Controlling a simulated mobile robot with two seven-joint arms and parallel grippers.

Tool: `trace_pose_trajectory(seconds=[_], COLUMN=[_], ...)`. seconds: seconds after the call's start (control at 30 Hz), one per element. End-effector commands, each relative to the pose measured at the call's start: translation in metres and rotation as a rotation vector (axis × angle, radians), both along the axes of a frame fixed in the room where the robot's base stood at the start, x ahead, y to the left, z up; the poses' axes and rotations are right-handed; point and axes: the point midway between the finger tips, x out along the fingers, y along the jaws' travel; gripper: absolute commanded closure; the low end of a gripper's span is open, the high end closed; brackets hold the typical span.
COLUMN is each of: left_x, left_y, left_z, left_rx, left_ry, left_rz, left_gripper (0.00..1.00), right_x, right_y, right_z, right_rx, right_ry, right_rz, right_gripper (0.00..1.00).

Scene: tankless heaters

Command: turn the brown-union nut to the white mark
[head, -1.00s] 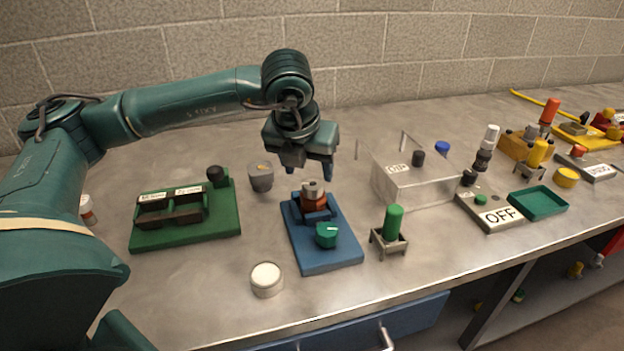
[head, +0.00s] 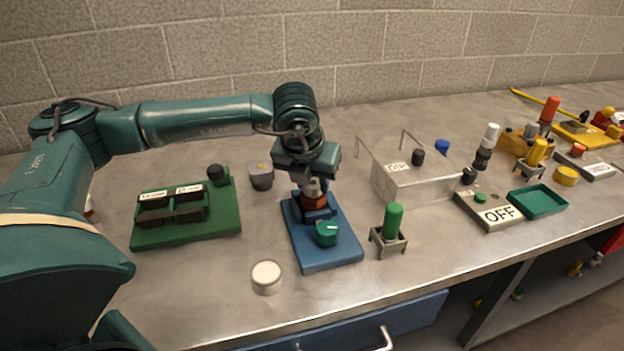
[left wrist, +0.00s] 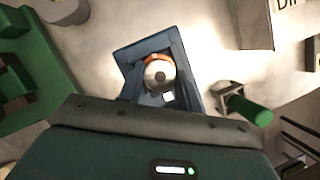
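The brown-union nut (head: 314,201) is a brown-orange ring under a metal top, in a blue cradle on a blue base plate (head: 335,254). In the left wrist view the nut (left wrist: 151,58) shows as an orange rim around a round grey top (left wrist: 159,75). A small white patch (left wrist: 168,97) lies beside it; I cannot tell surely that it is the white mark. My left gripper (head: 315,200) points down over the union. Its dark fingers are apart on either side of the nut; contact is not clear. My right gripper is not in view.
A green knob (head: 326,234) sits on the front of the blue plate. A green-topped stand (head: 392,222) is to the right, a clear box (head: 405,185) behind it. A green block fixture (head: 225,222) is to the left, a white round cap (head: 267,276) in front.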

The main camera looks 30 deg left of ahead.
Motion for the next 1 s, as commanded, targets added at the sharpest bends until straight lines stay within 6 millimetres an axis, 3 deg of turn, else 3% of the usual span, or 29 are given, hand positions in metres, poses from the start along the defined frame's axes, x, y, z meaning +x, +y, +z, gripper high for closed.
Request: trace_pose_trajectory(seconds=[0.27,0.67,1.0], left_x=[0.0,0.0,0.0], left_y=[0.0,0.001,0.003], left_z=[0.0,-0.003,-0.004], left_rx=[0.001,-0.002,-0.002], left_ry=[0.0,0.0,-0.001], left_rz=[0.0,-0.093,-0.372], left_gripper=[0.89,0.89,0.89], right_x=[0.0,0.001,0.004], right_y=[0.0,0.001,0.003], right_z=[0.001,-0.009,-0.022], right_rx=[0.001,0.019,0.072], right_ry=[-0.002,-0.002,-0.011], right_rz=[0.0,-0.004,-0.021], right_gripper=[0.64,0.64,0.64])
